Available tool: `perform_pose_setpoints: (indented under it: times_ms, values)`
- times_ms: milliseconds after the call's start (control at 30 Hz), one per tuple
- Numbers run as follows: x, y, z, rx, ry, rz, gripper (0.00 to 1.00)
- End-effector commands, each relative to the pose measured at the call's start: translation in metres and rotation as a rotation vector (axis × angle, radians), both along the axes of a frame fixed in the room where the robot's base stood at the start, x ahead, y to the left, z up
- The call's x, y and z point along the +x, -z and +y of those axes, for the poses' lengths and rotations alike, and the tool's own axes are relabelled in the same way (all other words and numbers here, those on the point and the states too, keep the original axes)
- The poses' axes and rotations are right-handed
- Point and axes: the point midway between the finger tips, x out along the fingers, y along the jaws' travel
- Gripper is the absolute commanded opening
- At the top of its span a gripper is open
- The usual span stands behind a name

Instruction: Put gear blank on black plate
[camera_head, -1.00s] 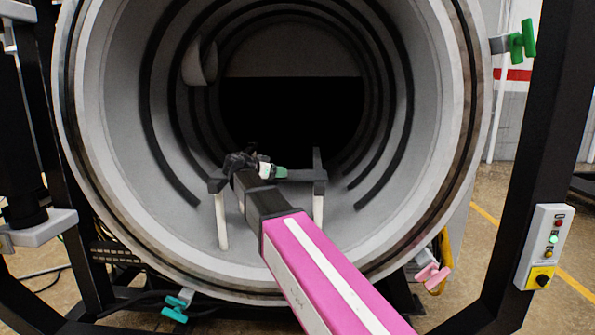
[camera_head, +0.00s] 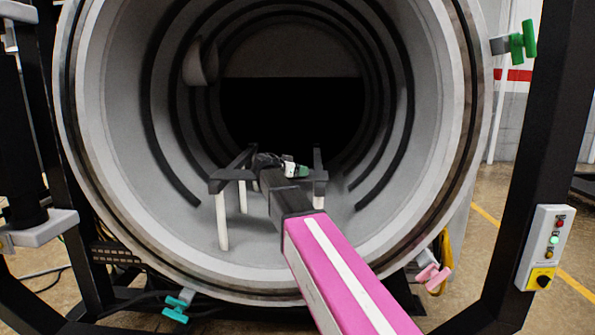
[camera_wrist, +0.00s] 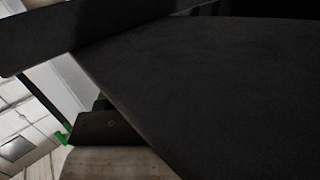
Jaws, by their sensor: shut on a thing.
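My gripper (camera_head: 294,168) is inside the round furnace chamber, at the black rack, near its right side. Only its dark and green wrist end shows past my arm; the fingers and what they hold are hidden in the head view. In the wrist view a large dark flat surface fills the middle and right, very close to the camera; I cannot tell whether it is the held gear blank or a black plate. A small dark block with a pale brown surface below it shows at the lower left there. No separate black plate can be made out in the head view.
The black rack (camera_head: 232,175) stands on white legs (camera_head: 222,222) on the chamber floor. The chamber wall (camera_head: 110,130) curves around my arm, with dark rings along it. The left of the rack is clear. A control box (camera_head: 545,247) is on the right post.

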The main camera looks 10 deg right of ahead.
Motion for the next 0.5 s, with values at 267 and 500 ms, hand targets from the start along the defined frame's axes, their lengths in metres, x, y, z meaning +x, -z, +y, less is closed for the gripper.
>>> perform_pose_setpoints:
  times_ms: [267,500]
  values:
    - [0.0001,0.0008,0.0003,-0.002,0.000,-0.001,0.24]
    - [0.0000,0.0019,0.0004,-0.001,0.000,-0.001,0.86]
